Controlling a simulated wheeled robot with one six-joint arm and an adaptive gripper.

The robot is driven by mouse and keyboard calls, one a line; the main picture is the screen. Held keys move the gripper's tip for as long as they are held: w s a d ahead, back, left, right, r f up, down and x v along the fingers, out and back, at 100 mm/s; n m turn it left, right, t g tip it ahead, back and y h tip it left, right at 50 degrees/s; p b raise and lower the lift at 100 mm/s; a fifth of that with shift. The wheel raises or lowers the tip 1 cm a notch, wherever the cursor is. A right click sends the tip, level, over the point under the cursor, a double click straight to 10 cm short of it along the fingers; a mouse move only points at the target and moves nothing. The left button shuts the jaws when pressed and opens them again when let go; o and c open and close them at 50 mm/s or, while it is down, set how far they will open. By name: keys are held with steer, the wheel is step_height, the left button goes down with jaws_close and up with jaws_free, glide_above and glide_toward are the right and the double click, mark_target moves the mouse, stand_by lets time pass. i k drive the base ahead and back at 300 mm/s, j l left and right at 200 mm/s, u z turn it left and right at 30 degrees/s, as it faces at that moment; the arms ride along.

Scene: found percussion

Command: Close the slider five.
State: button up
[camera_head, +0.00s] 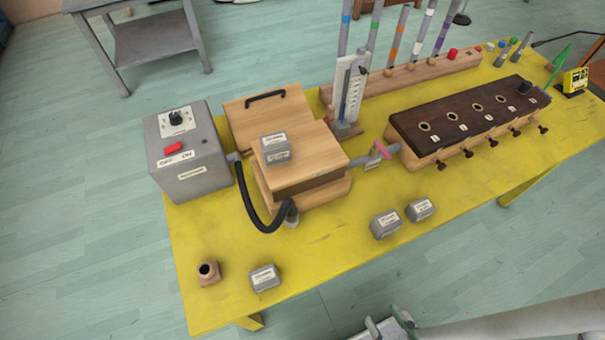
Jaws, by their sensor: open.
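The long wooden chest (470,117) with a dark top stands on the right part of the yellow table. Along its front edge is a row of dark slider knobs, the rightmost (543,128) near the chest's right end. Small labels mark the top beside its round holes, but their numbers are too small to read surely, so I cannot confirm which is five. How far each slider is pulled out is hard to tell. My gripper (390,324) is at the bottom edge of the view, open and empty, in front of the table and well apart from the chest.
The yellow table (330,243) carries a grey switch box (190,150), a wooden bellows box (310,160) with a grey weight on top, several loose grey weights (385,223) and a pipe rack (420,77).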

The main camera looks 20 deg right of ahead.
mark_target(543, 130)
steer(key=z, duration=1.7)
steer(key=i+j+z, duration=0.1)
steer(key=i, duration=0.2)
